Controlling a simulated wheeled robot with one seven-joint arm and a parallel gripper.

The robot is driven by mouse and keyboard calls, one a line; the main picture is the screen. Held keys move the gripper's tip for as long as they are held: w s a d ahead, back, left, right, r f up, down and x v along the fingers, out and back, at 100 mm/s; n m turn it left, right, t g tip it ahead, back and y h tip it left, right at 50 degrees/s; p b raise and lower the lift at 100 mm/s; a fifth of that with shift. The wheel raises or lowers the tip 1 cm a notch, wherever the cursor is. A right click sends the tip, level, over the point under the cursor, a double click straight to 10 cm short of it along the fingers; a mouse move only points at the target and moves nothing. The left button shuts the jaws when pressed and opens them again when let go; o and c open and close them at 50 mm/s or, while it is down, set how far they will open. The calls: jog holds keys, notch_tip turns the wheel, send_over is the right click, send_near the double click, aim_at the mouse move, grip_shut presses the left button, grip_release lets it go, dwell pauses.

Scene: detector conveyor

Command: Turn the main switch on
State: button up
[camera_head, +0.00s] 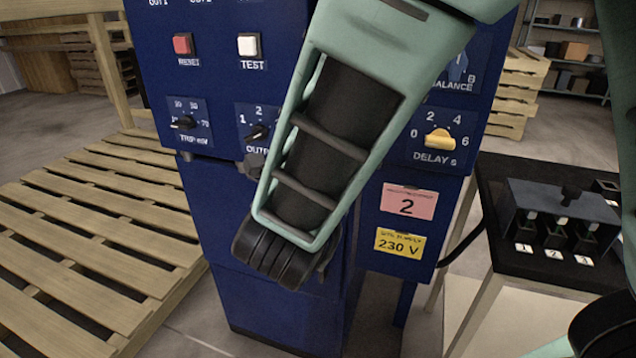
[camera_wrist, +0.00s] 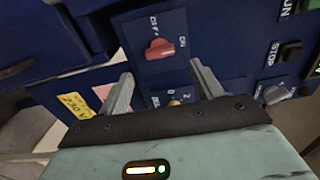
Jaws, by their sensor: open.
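The main switch (camera_wrist: 160,49) is a red rotary knob on a blue plate marked OFF and ON, seen in the wrist view. Its exact setting is hard to read at this angle. My gripper (camera_wrist: 161,69) is open, with one finger on each side of the knob in the picture. Nothing is between the fingers, and they look apart from the knob. In the head view my arm crosses the blue cabinet (camera_head: 240,205) and hides the switch and my fingers.
The DELAY knob (camera_head: 438,139), TRIP knob (camera_head: 184,123) and TEST button (camera_head: 249,45) share the cabinet front. A STOP button (camera_wrist: 290,53) is right of the switch. A pallet (camera_head: 90,235) lies left; a black-topped table (camera_head: 500,250) with a switch box (camera_head: 565,212) stands right.

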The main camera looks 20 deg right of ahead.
jog(key=v, duration=1.1)
jog(key=shift+s+b, duration=0.2)
jog(key=shift+b, duration=0.1)
jog(key=shift+a, duration=0.1)
